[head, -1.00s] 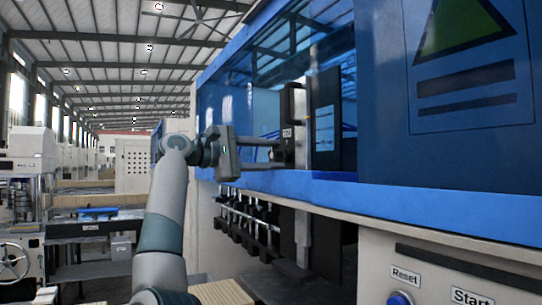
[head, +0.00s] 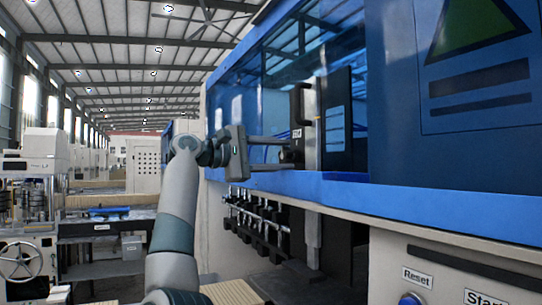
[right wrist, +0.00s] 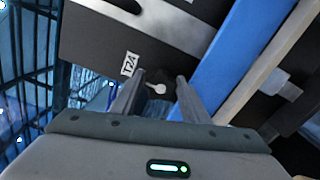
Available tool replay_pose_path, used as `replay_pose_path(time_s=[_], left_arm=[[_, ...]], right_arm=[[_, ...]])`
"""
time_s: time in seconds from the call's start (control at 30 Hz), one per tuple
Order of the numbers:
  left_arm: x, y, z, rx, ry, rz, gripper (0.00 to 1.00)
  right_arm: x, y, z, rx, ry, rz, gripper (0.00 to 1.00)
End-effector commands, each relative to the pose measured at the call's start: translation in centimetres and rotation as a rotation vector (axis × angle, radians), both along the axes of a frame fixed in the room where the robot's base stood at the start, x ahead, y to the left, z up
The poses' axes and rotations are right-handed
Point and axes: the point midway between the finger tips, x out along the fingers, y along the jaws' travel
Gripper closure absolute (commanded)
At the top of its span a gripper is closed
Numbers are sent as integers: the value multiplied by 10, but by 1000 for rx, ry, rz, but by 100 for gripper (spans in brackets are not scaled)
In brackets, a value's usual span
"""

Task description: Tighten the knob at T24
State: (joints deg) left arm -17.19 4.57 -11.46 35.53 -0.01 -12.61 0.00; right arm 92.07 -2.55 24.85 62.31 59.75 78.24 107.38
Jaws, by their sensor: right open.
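The T24 label (right wrist: 130,64) is on a dark plate of the blue machine. It also shows in the head view (head: 297,133). Beside it in the right wrist view is a small pale knob or lever with a rounded end (right wrist: 156,89). My right gripper (right wrist: 160,79) is open, with one finger on each side of this pale piece. A gap shows between it and the fingers; whether they touch the plate I cannot tell. In the head view my right gripper (head: 284,155) reaches sideways to the plate below the label. My left gripper is not in view.
A blue ledge (head: 340,190) runs along the machine under the opening, close below my gripper. A dark handle (head: 298,104) stands above the label. A row of dark fittings (head: 258,220) hangs below the ledge. Reset and Start labels are at lower right.

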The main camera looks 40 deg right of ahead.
Motion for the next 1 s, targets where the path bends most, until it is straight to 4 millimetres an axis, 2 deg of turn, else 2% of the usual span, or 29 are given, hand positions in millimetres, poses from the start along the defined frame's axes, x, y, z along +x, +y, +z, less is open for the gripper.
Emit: replay_pose_path(time_s=[0.03,0.37,1.0], left_arm=[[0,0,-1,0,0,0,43],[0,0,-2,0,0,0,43],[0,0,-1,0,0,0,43]], right_arm=[[2,1,-8,15,8,-1,43],[3,1,-8,56,136,-1,43],[4,1,-1,236,719,-5,43]])
